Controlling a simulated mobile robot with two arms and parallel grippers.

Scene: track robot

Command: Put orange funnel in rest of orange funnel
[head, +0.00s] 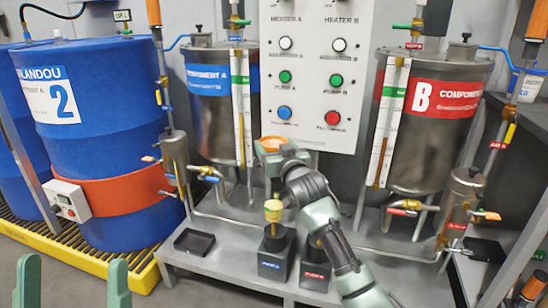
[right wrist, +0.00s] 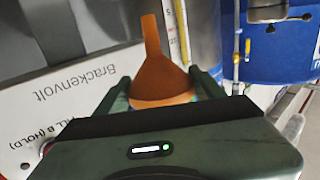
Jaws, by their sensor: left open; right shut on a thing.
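My left gripper (head: 73,281) is open and empty at the bottom left, in front of the yellow grating. I cannot make out which thing is the rest of the orange funnel.
A black tray (head: 194,242) lies on the grey bench (head: 222,264). Two pumps, one blue-labelled (head: 274,258), stand right of it, below my right arm. Tank A (head: 208,104) and tank B (head: 428,130) flank a control panel (head: 318,70). Blue drums (head: 100,180) stand left.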

